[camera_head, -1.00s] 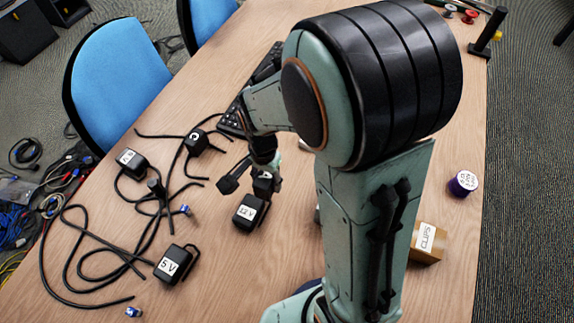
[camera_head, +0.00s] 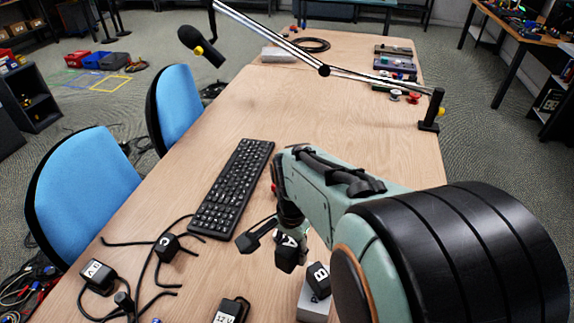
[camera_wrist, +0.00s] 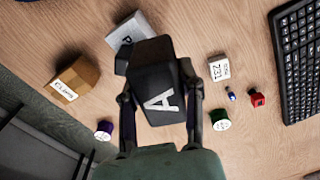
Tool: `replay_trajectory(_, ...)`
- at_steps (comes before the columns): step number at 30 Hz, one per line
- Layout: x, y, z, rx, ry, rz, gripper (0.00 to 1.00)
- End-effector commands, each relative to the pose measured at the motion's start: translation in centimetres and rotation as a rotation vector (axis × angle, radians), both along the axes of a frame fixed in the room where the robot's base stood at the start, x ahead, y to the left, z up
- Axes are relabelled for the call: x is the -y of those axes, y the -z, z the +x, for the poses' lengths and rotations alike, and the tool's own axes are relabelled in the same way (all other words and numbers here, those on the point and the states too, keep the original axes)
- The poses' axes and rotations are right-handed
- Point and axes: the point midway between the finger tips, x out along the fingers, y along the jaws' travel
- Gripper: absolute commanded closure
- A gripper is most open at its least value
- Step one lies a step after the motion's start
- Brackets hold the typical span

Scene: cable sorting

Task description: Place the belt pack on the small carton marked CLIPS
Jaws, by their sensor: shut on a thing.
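My gripper (camera_wrist: 159,97) is shut on a black belt pack marked A (camera_wrist: 162,78), with one finger on each side of it. In the head view the belt pack (camera_head: 290,251) hangs under my gripper (camera_head: 287,222), right of and below the keyboard. The small brown carton marked CLIPS (camera_wrist: 83,72) stands on the table left of the held pack in the wrist view, apart from it. My arm hides the carton in the head view. I cannot judge the pack's height above the table exactly.
A grey box (camera_head: 312,306) with a black block marked B (camera_head: 318,280) stands close to my gripper. A keyboard (camera_head: 232,187) and black blocks with cables lie left. In the wrist view, a purple spool (camera_wrist: 104,131), green-rimmed spool (camera_wrist: 220,119) and white box (camera_wrist: 219,70) stand nearby.

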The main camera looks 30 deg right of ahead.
Motion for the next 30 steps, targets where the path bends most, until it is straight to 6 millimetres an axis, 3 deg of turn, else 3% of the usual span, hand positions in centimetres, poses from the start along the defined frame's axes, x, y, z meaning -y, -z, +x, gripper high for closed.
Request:
replay_trajectory(6, 9.6, 0.0, -5.4, -0.001, 0.357, 0.0, 1.0)
replay_trajectory(9, 13.2, 0.0, -9.2, 0.0, 0.528, 0.0, 1.0)
replay_trajectory(12, 15.4, 0.0, -12.6, 0.0, 0.656, -0.002, 1.0)
replay_trajectory(22, 18.0, 0.0, -19.1, 0.002, 0.885, -0.002, 1.0)
replay_trajectory(30, 17.9, 4.2, -18.8, -0.003, 0.872, 0.0, 1.0)
